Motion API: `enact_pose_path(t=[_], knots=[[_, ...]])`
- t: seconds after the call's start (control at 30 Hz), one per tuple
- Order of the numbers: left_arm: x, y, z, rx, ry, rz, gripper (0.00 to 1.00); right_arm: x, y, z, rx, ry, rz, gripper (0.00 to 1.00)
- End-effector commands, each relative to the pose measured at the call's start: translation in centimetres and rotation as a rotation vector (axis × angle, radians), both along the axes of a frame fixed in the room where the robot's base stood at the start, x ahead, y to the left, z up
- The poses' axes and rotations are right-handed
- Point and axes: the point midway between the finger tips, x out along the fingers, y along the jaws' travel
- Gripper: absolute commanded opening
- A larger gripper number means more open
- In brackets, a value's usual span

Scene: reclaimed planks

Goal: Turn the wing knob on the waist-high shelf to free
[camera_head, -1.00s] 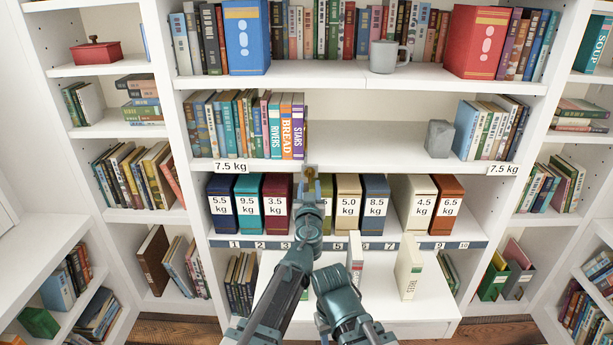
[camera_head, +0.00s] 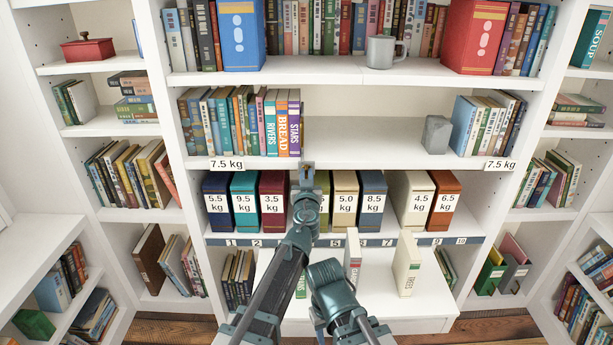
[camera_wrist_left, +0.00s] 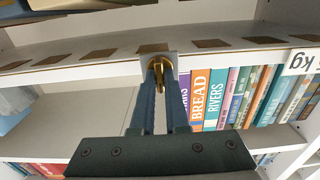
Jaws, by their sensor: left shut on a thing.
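The wing knob is a small brass-coloured piece on a grey mount at the front edge of the waist-high shelf (camera_head: 395,168). In the left wrist view the brass knob (camera_wrist_left: 158,76) is between my fingertips, just below the shelf edge. My left gripper (camera_head: 307,181) reaches up to that edge and is shut on the knob; the fingers also show in the left wrist view (camera_wrist_left: 159,92). The fingers and mount hide part of the knob, so its exact turn is hard to tell. My right arm shows low in the head view, but its gripper does not.
Books, including BREAD (camera_head: 283,125), stand on the shelf left of the knob; a grey stone block (camera_head: 436,134) stands to the right. Weight-labelled binders, such as the 5.0 kg one (camera_head: 345,198), line the shelf below, close to my left wrist. The middle of the knob's shelf is bare.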

Motion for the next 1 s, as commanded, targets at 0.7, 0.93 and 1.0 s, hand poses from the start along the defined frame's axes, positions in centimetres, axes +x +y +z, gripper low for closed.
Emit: enact_pose_path(t=[0.7, 0.93, 1.0], knots=[[0.0, -0.17, -0.05, 0.294, 0.0, -0.001, 0.0, 0.0, 0.0, -0.04, 0.0, 0.0, 0.0, 0.5], [-0.01, -0.26, -0.09, 0.514, 0.0, -0.001, 0.0, 0.0, 0.0, -0.08, 0.0, 0.0, 0.0, 0.5], [-0.02, -0.28, -0.11, 0.581, 0.0, -0.001, 0.0, 0.0, 0.0, -0.1, 0.0, 0.0, 0.0, 0.5]])
